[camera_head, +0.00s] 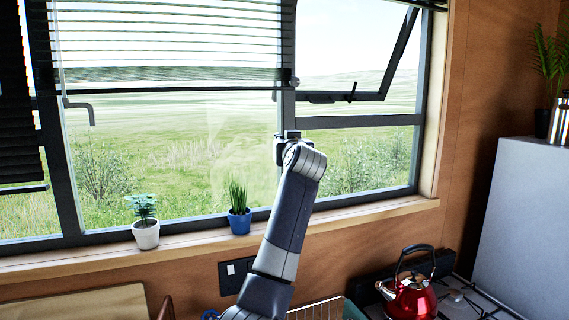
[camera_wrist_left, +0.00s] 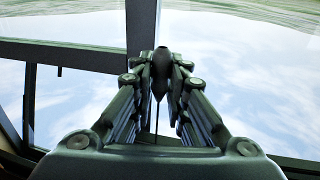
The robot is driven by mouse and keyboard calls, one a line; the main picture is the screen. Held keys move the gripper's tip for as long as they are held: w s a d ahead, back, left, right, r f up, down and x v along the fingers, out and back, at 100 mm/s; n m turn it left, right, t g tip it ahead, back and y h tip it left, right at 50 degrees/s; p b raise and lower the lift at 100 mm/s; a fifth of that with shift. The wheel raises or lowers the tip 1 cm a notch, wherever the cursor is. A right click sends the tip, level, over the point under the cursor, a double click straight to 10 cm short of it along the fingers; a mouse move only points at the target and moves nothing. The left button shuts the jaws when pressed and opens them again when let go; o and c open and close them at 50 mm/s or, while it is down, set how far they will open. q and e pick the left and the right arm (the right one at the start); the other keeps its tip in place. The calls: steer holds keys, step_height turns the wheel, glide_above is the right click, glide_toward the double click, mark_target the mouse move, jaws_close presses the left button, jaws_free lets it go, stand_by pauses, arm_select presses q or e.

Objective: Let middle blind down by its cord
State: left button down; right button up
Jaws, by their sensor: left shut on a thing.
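The middle blind (camera_head: 170,42) hangs over the upper part of the middle window pane in the head view, its bottom rail well above the sill. My left gripper (camera_wrist_left: 160,72) is shut on a dark, tapered cord pull (camera_wrist_left: 160,62) in the left wrist view. A thin dark cord (camera_wrist_left: 157,112) runs from the pull between the fingers. In the head view my left gripper (camera_head: 288,135) is in front of the post right of the middle pane, below the blind's bottom rail. Its fingers are mostly hidden by my wrist there. My right gripper is not in view.
A white pot plant (camera_head: 146,235) and a blue pot plant (camera_head: 239,221) stand on the sill (camera_head: 190,243). The left blind (camera_head: 15,110) hangs lower. The right upper window (camera_head: 345,97) is tilted open. A red kettle (camera_head: 412,300) stands on the stove, lower right.

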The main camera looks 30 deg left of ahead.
arm_select(q)
step_height(320, 180, up, 16)
steer(key=p, duration=0.6)
steer(key=shift+p, duration=0.3)
steer(key=shift+r, duration=0.75)
steer(key=c, duration=1.8)
jaws_free()
steer(key=shift+o, duration=1.1)
steer(key=shift+w+a+f, duration=0.1)
steer(key=shift+w+a, duration=0.1)
steer(key=shift+w, duration=0.05)
